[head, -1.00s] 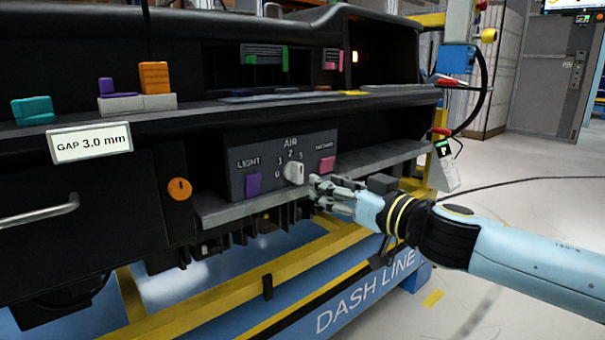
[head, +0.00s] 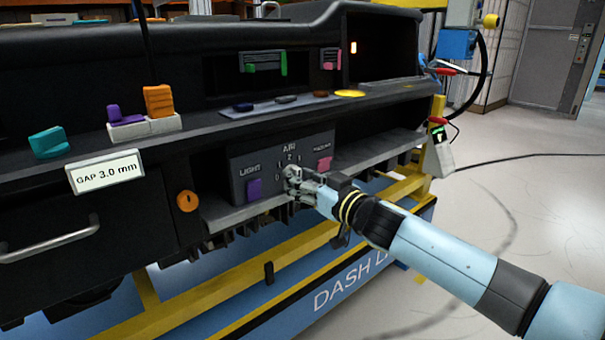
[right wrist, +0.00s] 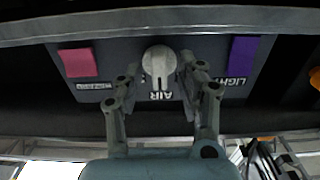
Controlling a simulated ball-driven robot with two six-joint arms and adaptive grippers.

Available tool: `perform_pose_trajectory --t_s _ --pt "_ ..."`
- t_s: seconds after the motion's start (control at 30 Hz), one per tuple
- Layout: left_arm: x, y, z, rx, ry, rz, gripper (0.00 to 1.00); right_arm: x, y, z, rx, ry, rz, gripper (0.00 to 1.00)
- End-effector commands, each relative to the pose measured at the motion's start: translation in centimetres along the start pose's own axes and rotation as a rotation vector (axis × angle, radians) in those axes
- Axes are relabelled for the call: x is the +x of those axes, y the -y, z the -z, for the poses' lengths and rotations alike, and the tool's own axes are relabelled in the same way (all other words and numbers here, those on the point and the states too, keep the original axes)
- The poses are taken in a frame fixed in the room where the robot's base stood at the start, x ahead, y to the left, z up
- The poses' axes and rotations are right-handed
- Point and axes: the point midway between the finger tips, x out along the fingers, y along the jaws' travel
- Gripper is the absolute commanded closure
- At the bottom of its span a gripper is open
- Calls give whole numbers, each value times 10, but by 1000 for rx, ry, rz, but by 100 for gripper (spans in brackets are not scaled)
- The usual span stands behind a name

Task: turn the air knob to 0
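The light grey air knob (right wrist: 160,62) sits on the dark control panel (head: 238,172), under the AIR label, between a purple LIGHT button (head: 254,188) and a pink HAZARD button (head: 324,164). In the right wrist view the panel appears upside down, and a dark line on the knob points toward the AIR lettering. My right gripper (head: 293,182) is at the knob and partly hides it in the head view. In the right wrist view its fingers (right wrist: 158,68) are apart, one on each side of the knob; contact is unclear. My left gripper is out of view.
A grey ledge (head: 240,213) runs below the panel, and a dashboard shelf (head: 215,128) overhangs it. An orange knob (head: 187,201) and a drawer handle (head: 50,240) are to the left.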

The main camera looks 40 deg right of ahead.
Motion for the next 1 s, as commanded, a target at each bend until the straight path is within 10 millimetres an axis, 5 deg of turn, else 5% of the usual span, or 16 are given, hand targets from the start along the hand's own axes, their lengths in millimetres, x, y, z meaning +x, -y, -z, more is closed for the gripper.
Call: perform_pose_trajectory --t_s 0.17,0.5,1.0 --pt "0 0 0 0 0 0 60 0 0 -1 0 0 0 62" --pt "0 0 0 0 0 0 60 0 0 0 0 0 0 100" --pt "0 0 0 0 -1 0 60 0 0 0 -81 0 -1 100"
